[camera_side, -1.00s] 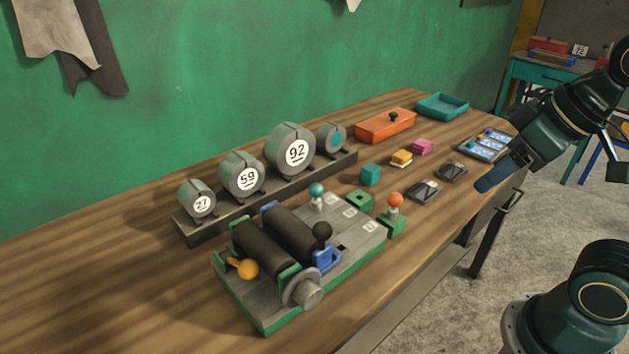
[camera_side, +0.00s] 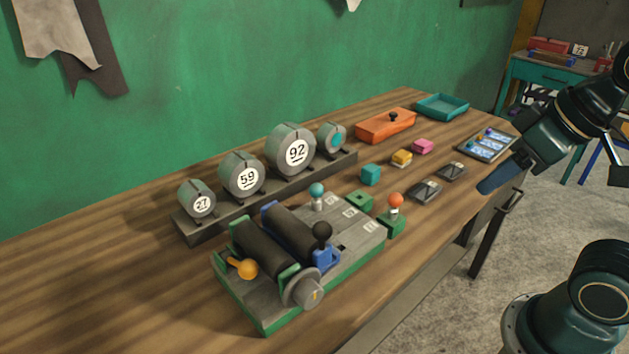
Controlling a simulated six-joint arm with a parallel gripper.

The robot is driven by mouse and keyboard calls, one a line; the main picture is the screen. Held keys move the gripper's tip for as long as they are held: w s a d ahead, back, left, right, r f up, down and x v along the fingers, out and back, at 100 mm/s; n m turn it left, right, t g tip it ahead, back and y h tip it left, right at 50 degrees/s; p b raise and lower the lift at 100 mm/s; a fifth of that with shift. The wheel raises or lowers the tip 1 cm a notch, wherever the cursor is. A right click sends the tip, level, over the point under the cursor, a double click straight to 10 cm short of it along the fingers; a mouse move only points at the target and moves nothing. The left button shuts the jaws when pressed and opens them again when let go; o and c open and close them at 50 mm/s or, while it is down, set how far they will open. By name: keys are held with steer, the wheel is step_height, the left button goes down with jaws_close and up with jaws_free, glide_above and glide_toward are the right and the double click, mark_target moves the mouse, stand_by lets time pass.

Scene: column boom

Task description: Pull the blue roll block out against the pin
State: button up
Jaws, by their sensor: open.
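The blue roll block (camera_side: 326,259) sits on the grey-topped, green-sided roller fixture (camera_side: 262,309), at the near end of the right-hand dark roller (camera_side: 291,232). A black ball knob (camera_side: 321,231) stands up by the block. A second blue piece shows at that roller's far end. A teal-knobbed pin (camera_side: 316,191) stands upright on the fixture behind the rollers. My gripper (camera_side: 489,187) is at the right, over the table's right edge, well away from the block and touching nothing. It is open and empty, though its fingers overlap in this view.
An orange-knobbed post (camera_side: 396,203) stands on a green base right of the fixture. Numbered grey rolls stand on a rack (camera_side: 199,233) behind. Small blocks, an orange box (camera_side: 384,126) and a teal tray (camera_side: 442,106) lie farther back. The table's left front is clear.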

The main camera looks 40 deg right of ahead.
steer(key=c, duration=0.5)
steer(key=shift+w+a+r+n, duration=0.2)
steer(key=shift+w+a+n, duration=0.1)
steer(key=shift+w, duration=0.15)
jaws_close()
steer(key=w+a+f+n+g+y, duration=0.2)
steer(key=w+a+n+g, duration=0.3)
steer(key=w+a+n, duration=1)
steer(key=w+a+y, duration=0.1)
steer(key=w+a, duration=0.2)
steer(key=a, duration=0.2)
steer(key=shift+a+f+y, duration=0.3)
steer(key=shift+f, duration=0.1)
